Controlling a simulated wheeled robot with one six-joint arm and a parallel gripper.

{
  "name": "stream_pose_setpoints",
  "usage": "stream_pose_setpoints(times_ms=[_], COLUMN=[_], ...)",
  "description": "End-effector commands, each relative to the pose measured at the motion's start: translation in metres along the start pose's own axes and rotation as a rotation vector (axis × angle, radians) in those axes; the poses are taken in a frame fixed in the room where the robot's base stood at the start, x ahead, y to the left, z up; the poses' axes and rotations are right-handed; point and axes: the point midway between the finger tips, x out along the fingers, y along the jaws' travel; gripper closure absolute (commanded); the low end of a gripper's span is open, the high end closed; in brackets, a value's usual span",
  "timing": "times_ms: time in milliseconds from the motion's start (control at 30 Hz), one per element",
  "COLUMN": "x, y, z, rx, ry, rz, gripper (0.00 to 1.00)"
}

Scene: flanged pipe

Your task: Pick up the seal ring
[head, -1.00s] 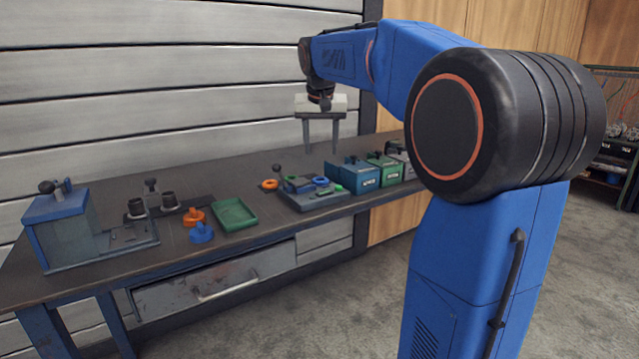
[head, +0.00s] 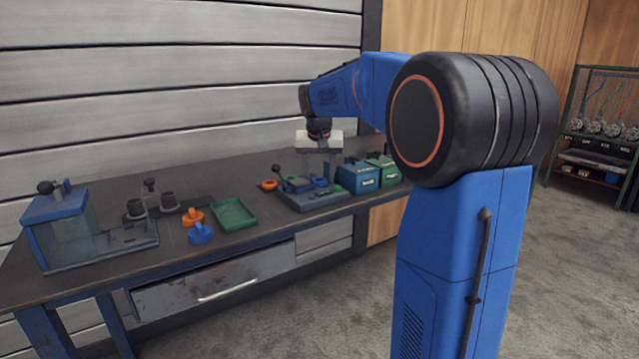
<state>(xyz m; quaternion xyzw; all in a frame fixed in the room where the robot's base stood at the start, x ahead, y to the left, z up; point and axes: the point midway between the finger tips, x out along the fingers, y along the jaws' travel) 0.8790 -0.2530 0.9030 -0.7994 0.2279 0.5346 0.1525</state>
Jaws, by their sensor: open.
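Several small rings lie on the workbench (head: 100,285); I cannot tell which is the seal ring. An orange ring (head: 269,185) lies left of a grey-blue fixture tray (head: 312,203). A blue ring (head: 320,182) and a small green piece (head: 337,189) are on that tray. My gripper (head: 320,172) points down above or just behind the tray, its two fingers apart and nothing seen between them. Its fingertips are small and hard to make out against the tray and bins, so their exact height is unclear.
A teal bin (head: 359,180) and a green bin (head: 385,171) stand right of the gripper. To the left are a green tray (head: 233,213), orange (head: 193,217) and blue (head: 200,234) flanged parts, dark pipe pieces (head: 168,202) and a blue-topped box (head: 60,228).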

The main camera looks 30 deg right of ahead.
Motion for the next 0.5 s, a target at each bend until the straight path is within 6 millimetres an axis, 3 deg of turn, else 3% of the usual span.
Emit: stream_pose_setpoints(times_ms=[200,233,367,500], x=[0.0023,0.0023,0.0021,0.0021], y=[0.0,0.0,0.0,0.0], z=[-0.0002,-0.0002,-0.0002,-0.0002], rx=[0.0,0.0,0.0,0.0], ry=[0.001,0.001,0.001,0.001], rz=[0.0,0.0,0.0,0.0], gripper=[0.51,0.53,0.82,0.82])
